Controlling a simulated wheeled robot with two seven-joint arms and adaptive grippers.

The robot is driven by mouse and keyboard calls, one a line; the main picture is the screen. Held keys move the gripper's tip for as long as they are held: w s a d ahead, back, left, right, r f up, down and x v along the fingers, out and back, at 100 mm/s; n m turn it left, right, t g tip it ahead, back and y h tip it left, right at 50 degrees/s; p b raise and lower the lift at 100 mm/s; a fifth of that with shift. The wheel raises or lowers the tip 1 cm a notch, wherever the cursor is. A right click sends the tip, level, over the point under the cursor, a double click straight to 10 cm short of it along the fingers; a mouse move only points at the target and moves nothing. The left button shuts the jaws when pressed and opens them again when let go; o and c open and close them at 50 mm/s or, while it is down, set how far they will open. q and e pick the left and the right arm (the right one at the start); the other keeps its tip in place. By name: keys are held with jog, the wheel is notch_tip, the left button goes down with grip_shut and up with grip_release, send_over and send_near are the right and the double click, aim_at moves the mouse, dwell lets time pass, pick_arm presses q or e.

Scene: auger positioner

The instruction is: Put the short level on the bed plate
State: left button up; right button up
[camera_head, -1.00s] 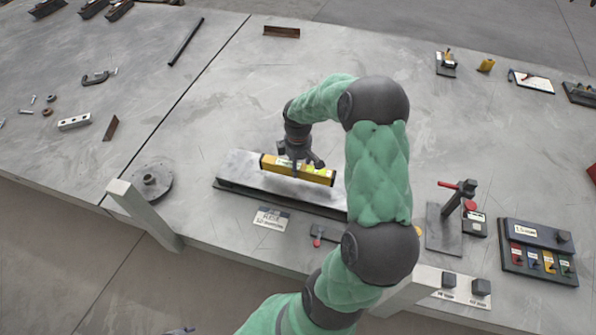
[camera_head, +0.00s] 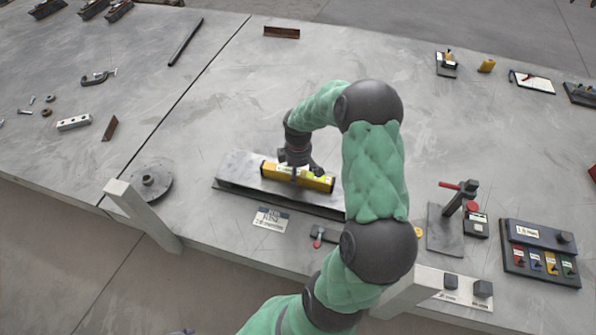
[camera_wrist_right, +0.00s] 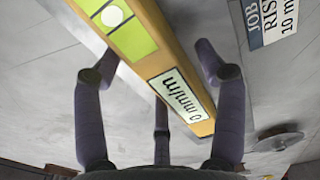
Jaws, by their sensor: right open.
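The short level (camera_head: 315,181) is a yellow bar with a green vial window. It lies lengthwise on the grey bed plate (camera_head: 235,175) in the head view, and I see no gap under it there. In the right wrist view the level (camera_wrist_right: 160,60) crosses between my spread fingers, with its vial and a printed label showing. My right gripper (camera_head: 299,172) is open around the level, with fingers on both sides of it. The right end of the bed plate is hidden behind my right arm. My left gripper is not in view.
A job card (camera_head: 271,220) and a red-handled clamp (camera_head: 318,236) lie in front of the bed plate. A round disc (camera_head: 151,183) sits to its left. A stand with a red handle (camera_head: 447,222) and a panel with coloured tags (camera_head: 539,250) are at the right.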

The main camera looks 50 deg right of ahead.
aim_at(298, 171)
notch_tip(298, 171, up, 12)
jog(key=p, duration=0.2)
jog(key=shift+r+p, duration=0.15)
jog(key=shift+p, duration=0.25)
